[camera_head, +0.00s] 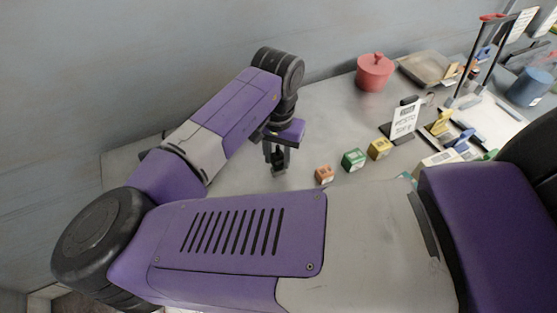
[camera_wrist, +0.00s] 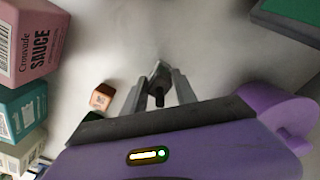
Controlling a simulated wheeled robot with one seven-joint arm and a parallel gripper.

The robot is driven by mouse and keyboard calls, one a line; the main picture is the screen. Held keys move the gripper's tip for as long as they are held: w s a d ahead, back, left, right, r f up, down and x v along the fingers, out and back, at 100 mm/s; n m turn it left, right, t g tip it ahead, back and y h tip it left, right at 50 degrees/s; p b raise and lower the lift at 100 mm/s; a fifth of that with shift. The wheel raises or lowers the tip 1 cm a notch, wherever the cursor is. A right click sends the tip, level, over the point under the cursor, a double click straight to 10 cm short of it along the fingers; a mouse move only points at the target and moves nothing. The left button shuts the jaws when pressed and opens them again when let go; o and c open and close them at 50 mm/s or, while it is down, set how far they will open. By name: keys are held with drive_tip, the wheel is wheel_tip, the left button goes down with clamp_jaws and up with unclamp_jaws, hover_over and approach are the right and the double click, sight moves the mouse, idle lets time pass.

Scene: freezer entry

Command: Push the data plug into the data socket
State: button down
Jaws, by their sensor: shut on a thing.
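My gripper (camera_head: 278,163) is held low over the grey table, left of the small cubes. It is shut on a small dark grey piece with a black stub (camera_wrist: 158,82), seen between the fingertips in the wrist view. This is probably the data plug, but its markings do not show. In the head view, the held piece is a dark shape between the fingers. I cannot pick out the data socket in either view. Whether the held piece touches the table is unclear.
Small orange (camera_head: 325,174), green (camera_head: 354,159) and yellow (camera_head: 379,149) cubes stand right of my gripper. Farther right are a sign (camera_head: 404,119), a red pot (camera_head: 374,74) and a tray (camera_head: 425,67). A pink sauce box (camera_wrist: 32,42) shows in the wrist view. The table behind my gripper is clear.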

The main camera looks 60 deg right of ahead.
sight(278, 146)
drive_tip(key=shift+r+p, duration=0.3)
drive_tip(key=shift+p, duration=0.15)
idle(0.5)
drive_tip(key=shift+r+p, duration=2.5)
drive_tip(key=shift+r, duration=0.3)
